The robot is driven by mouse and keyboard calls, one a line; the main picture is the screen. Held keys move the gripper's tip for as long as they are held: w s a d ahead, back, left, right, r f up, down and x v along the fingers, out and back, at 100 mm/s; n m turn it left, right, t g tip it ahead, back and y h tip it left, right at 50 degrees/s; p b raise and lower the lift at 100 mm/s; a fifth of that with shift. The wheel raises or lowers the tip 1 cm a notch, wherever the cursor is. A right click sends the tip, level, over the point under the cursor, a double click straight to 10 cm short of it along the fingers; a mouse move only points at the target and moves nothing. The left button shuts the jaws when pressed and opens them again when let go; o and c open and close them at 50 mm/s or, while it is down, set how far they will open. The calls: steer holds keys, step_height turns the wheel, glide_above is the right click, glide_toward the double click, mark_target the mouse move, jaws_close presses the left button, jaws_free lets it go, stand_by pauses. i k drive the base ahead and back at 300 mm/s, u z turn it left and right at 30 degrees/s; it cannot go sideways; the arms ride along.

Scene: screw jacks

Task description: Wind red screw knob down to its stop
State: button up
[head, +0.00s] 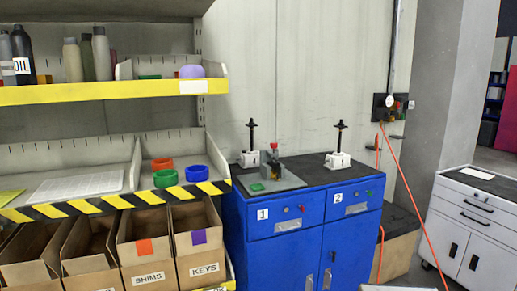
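A small red knob (274,147) tops a small dark device (272,168) on a grey plate (290,184) on the left part of the blue cabinet's top. The knob stands a little above the device's body; the screw under it is too small to make out. A white-based jack (248,159) with a black T-shaped top stands behind it to the left. A similar white-based jack (338,160) stands to the right. My gripper is not in view.
The blue cabinet (284,255) has drawers marked 1 and 2. A small green piece (257,187) lies on the plate. Shelving (110,92) with bottles, rings and boxes stands close on the left. An orange cable (412,200) hangs at right, before a white drawer cabinet (470,225).

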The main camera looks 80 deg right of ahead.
mark_target(274, 145)
steer(key=u, duration=0.1)
steer(key=k, duration=2.6)
steer(key=z, duration=0.9)
steer(key=i, duration=0.9)
steer(key=u, duration=0.05)
